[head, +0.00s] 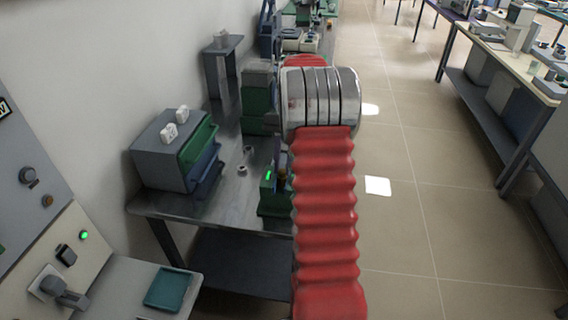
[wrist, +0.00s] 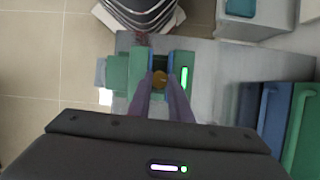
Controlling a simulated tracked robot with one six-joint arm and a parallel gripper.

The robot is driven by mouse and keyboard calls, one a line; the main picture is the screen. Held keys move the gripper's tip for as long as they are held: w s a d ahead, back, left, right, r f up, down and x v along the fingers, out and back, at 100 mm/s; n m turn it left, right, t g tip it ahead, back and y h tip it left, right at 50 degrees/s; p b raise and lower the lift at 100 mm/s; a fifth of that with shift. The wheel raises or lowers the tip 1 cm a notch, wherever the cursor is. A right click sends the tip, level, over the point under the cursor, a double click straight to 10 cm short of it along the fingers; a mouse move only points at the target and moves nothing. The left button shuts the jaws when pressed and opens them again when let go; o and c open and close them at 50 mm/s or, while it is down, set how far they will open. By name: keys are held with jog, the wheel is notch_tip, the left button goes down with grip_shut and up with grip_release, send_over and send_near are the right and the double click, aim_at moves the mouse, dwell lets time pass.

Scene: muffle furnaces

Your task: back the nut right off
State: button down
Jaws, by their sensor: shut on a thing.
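A small brass-coloured nut (wrist: 160,80) sits between the two fingertips of my gripper (wrist: 161,84) in the wrist view. My gripper is shut on it, with one finger on each side. The nut is at a green fixture (wrist: 182,62) with a lit green strip. In the head view, this green fixture (head: 268,200) stands at the table's front right, beside my red arm. My arm hides part of it there. I cannot see the thread under the nut.
The fixture is on a grey metal table (head: 225,208). Two small metal pieces (head: 242,170) lie on it behind the fixture. A grey cabinet with green and blue drawers (head: 172,150) stands on the left. A control panel (head: 75,235) is nearer. Open floor lies to the right.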

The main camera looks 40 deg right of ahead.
jog(key=shift+w, duration=0.15)
jog(key=c, duration=1.6)
grip_release()
jog(key=shift+v, duration=6.85)
